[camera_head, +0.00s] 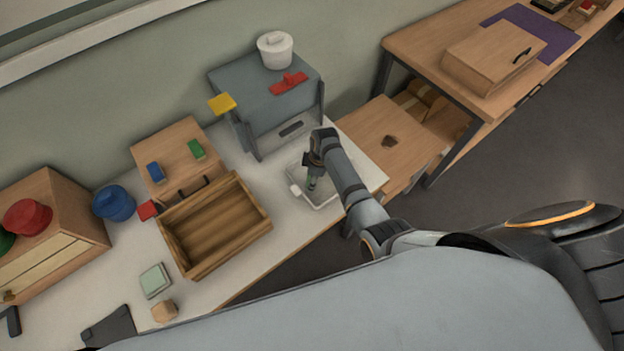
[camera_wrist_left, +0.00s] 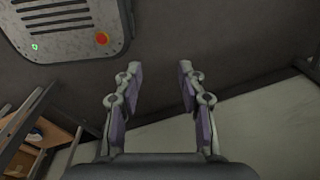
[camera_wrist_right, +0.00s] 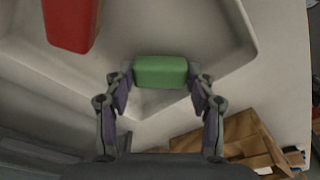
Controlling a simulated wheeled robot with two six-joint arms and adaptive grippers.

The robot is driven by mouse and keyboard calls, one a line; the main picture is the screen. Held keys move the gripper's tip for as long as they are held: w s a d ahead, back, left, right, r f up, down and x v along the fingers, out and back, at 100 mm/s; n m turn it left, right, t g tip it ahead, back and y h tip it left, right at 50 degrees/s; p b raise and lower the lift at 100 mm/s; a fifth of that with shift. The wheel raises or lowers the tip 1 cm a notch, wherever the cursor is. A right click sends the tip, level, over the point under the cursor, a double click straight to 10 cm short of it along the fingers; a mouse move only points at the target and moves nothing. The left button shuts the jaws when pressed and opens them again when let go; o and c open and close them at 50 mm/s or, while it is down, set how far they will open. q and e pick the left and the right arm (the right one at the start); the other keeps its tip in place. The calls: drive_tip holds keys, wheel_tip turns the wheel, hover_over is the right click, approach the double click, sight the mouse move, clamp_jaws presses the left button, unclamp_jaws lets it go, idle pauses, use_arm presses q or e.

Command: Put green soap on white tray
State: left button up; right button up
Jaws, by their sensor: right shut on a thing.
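The green soap (camera_wrist_right: 160,71) is a small rounded block between the fingertips of my right gripper (camera_wrist_right: 160,80) in the right wrist view. That gripper is shut on it. The white tray (camera_wrist_right: 225,65) lies below, with a raised rim. I cannot tell whether the soap touches the tray floor. My left gripper (camera_wrist_left: 160,85) is open and empty, away from the table, in the left wrist view.
A red block (camera_wrist_right: 70,22) shows near the tray's edge in the right wrist view. A grey box (camera_head: 262,95) stands behind the tray, with a white pot (camera_head: 275,50) on it. A sage block (camera_head: 155,280) lies farther left.

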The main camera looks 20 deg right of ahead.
sight(317, 184)
drive_tip(key=shift+w+a+f, duration=0.15)
drive_tip(key=shift+f, duration=0.1)
drive_tip(key=shift+c, duration=0.5)
drive_tip(key=shift+r, duration=0.1)
drive_tip(key=shift+s, duration=0.2)
drive_tip(key=o, duration=1)
drive_tip(key=shift+f, duration=0.2)
drive_tip(key=shift+r+p, duration=0.3)
use_arm(q)
drive_tip(key=shift+w+a+f, duration=0.1)
drive_tip(key=shift+w+f, duration=0.05)
drive_tip(key=shift+w, duration=0.4)
drive_tip(key=shift+w+f, duration=0.15)
drive_tip(key=shift+w, duration=0.4)
use_arm(e)
drive_tip(key=r, duration=0.4)
drive_tip(key=d+r, duration=0.1)
drive_tip(key=r, duration=0.6)
drive_tip(key=shift+s+d+r, duration=0.35)
drive_tip(key=shift+r, duration=0.05)
